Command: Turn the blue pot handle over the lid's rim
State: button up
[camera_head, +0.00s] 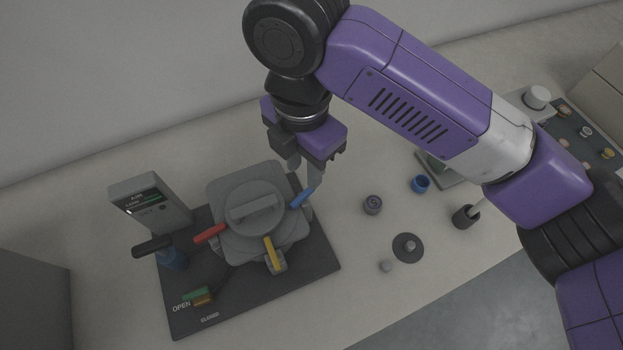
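The grey mounting press pot with its round lid (252,207) stands on a dark base plate (318,262). The blue pot handle (302,197) is at the lid's right side and points up and right, away from the lid. My gripper (307,180) points down at the blue handle, its fingers beside the handle's outer end. I cannot tell whether they touch it or how far apart they are. The red handle (210,234) sticks out to the left of the lid. The yellow handle (271,252) lies at the lid's front.
A control unit with a display (150,205) and a black-knobbed lever (153,246) stand left of the pot. Bare table lies between.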

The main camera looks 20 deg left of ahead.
aim_at(305, 193)
jog(key=shift+f+p, duration=0.5)
jog(key=shift+f, duration=3.4)
grip_shut()
